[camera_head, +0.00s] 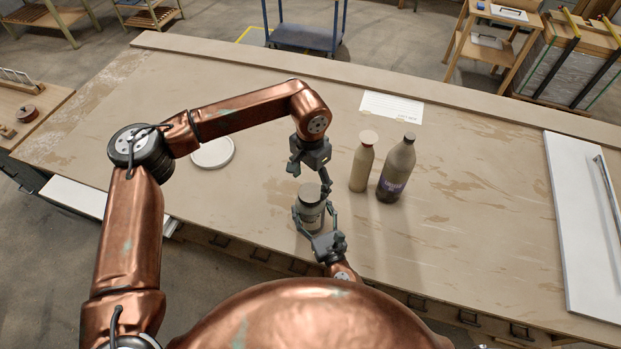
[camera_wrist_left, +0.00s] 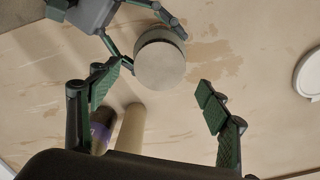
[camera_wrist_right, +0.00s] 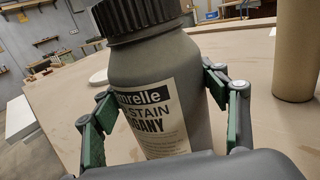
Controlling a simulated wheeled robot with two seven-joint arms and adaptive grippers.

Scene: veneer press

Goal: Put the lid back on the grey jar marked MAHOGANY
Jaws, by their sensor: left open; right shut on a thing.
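The grey jar (camera_head: 311,214) stands upright near the table's front edge. In the right wrist view the jar (camera_wrist_right: 158,70) shows a pale label with part of the word MAHOGANY. A dark ribbed lid (camera_wrist_right: 135,14) sits on its mouth; its upper edge is cut off there. In the left wrist view the lid's round grey top (camera_wrist_left: 160,66) faces me. My right gripper (camera_head: 316,217) is shut on the jar's body from the front. My left gripper (camera_head: 309,177) is open above the lid, fingers pointing down, and looks clear of it.
A cream bottle (camera_head: 361,168) and a dark bottle with a purple label (camera_head: 397,168) stand right of the jar. A white round dish (camera_head: 213,152) lies to the left. A printed card (camera_head: 391,107) lies behind. A white panel (camera_head: 583,220) is at the right. Between bottles and panel is free table.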

